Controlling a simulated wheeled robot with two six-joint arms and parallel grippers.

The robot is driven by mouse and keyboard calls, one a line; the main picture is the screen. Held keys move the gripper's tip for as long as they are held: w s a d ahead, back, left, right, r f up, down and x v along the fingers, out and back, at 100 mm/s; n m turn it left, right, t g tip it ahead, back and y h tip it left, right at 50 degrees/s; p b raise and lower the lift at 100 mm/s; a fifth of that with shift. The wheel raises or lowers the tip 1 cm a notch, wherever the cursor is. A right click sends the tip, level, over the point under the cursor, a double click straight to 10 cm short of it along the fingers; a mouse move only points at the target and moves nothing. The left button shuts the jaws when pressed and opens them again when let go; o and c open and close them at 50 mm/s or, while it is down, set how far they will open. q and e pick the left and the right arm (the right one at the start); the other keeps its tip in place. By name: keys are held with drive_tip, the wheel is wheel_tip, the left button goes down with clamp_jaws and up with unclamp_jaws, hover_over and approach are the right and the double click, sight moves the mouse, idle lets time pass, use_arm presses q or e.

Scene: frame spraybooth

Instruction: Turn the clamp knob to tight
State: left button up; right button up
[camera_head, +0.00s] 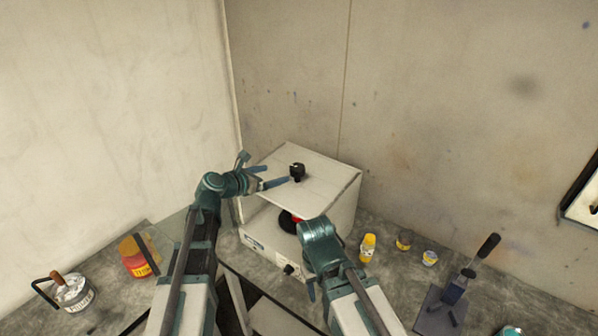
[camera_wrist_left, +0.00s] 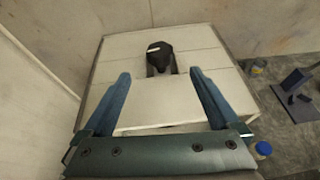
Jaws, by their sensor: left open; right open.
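The black clamp knob (camera_head: 297,171) stands on top of a white box-shaped unit (camera_head: 335,187) in the head view. It has a pale mark on its top. My left gripper (camera_head: 276,176) is just left of the knob, its fingers pointing toward it and apart. In the left wrist view the knob (camera_wrist_left: 160,56) lies ahead of the two open fingertips (camera_wrist_left: 160,74), roughly centred between them and not touched. My right arm's teal wrist (camera_head: 320,243) is in front of the unit; its fingers are mostly hidden at the lower edge of the wrist.

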sight(293, 169)
use_arm(q)
drive_tip(key=shift+w+f, duration=0.15)
drive_tip(key=shift+w, duration=0.1)
drive_tip(key=b+x, duration=0.4)
drive_tip(key=x, duration=0.7)
drive_tip(key=shift+w+d+f+b, duration=0.2)
drive_tip(key=shift+d+b, duration=0.05)
drive_tip(key=shift+b, duration=0.1)
drive_tip(key=shift+x, duration=0.9)
